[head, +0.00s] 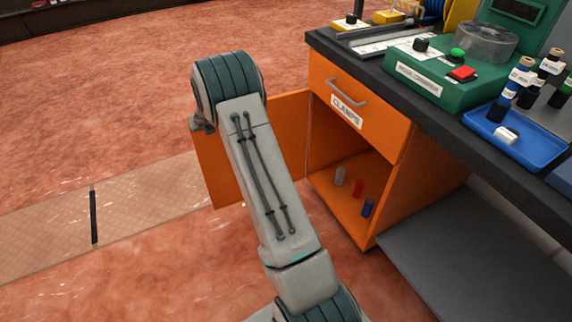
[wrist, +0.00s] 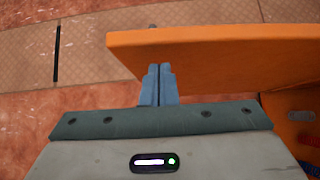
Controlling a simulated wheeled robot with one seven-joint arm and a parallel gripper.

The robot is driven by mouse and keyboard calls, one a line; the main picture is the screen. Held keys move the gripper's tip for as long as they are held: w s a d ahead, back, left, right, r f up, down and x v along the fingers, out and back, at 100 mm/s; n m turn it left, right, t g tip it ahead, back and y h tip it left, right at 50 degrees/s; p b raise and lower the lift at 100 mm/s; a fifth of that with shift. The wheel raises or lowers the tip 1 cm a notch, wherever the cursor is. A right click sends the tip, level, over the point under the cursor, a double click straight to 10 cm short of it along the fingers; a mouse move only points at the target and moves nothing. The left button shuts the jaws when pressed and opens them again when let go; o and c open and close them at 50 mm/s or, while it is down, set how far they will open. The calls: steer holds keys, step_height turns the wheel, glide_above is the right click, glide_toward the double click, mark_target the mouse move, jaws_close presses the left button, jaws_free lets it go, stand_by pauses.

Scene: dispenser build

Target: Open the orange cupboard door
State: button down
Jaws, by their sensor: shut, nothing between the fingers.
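The orange cupboard door (head: 288,140) stands swung wide open to the left of the orange cupboard (head: 400,190). My arm hides part of the door in the head view. The gripper is hidden behind my arm in the head view. The cupboard's inside is exposed.
A closed drawer labelled CLAMPS (head: 350,105) sits above. The dark worktop (head: 385,92) carries a green machine (head: 440,85) and a blue tray (head: 520,142). Open floor lies left.

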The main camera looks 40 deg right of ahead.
steer(key=shift+w, duration=1.05)
steer(key=shift+s+f, duration=0.1)
